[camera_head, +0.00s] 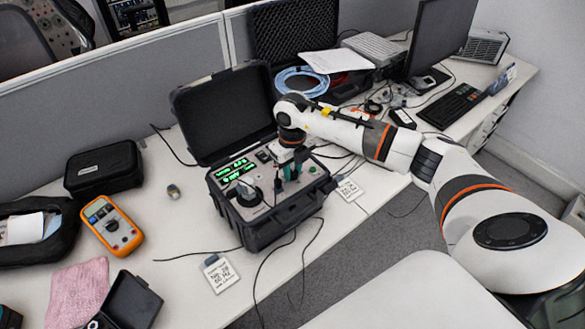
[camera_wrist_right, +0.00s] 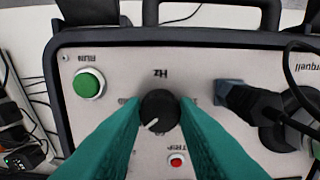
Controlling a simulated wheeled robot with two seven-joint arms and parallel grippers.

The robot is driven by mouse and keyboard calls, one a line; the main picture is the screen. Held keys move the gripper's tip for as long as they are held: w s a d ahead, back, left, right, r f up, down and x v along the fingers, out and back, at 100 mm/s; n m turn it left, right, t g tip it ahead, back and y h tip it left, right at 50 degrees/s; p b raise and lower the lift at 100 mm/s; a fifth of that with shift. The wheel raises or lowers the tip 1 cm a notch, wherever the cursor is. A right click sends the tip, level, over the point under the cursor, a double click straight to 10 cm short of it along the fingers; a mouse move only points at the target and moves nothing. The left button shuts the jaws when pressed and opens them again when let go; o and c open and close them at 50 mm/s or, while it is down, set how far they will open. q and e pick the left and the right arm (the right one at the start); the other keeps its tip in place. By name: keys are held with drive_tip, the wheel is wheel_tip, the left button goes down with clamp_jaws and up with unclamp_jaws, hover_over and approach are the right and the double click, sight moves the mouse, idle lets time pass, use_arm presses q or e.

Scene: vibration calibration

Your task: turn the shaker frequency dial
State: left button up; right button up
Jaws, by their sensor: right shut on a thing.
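The shaker unit (camera_head: 262,238) is an open black case with a grey panel and green-lit displays (camera_head: 235,170). The frequency dial (camera_wrist_right: 160,112) is a round black knob with a white pointer line, under the upside-down "Hz" label in the right wrist view. The line points to the lower left there. My right gripper (camera_head: 291,172) reaches down to the panel from the right. Its teal fingers (camera_wrist_right: 159,118) are shut on the dial's two sides. In the head view the gripper hides the dial. My left gripper is not in view.
A green RUN button (camera_wrist_right: 88,84) and a red TRIP button (camera_wrist_right: 176,161) sit close to the dial. A black plug (camera_wrist_right: 255,106) stands to its right. An orange multimeter (camera_head: 112,226), a pink cloth (camera_head: 78,293) and a note card (camera_head: 220,275) lie on the table.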

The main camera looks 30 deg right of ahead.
drive_tip(key=n+b, duration=0.4)
drive_tip(key=shift+w+f, duration=0.1)
drive_tip(key=shift+f, duration=0.1)
drive_tip(key=n+b, duration=0.3)
drive_tip(key=shift+r+n, duration=0.1)
drive_tip(key=shift+n, duration=0.3)
drive_tip(key=shift+r+n+b, duration=0.1)
drive_tip(key=shift+n+b, duration=0.35)
drive_tip(key=shift+n, duration=0.35)
drive_tip(key=shift+r, duration=0.1)
drive_tip(key=o, duration=1)
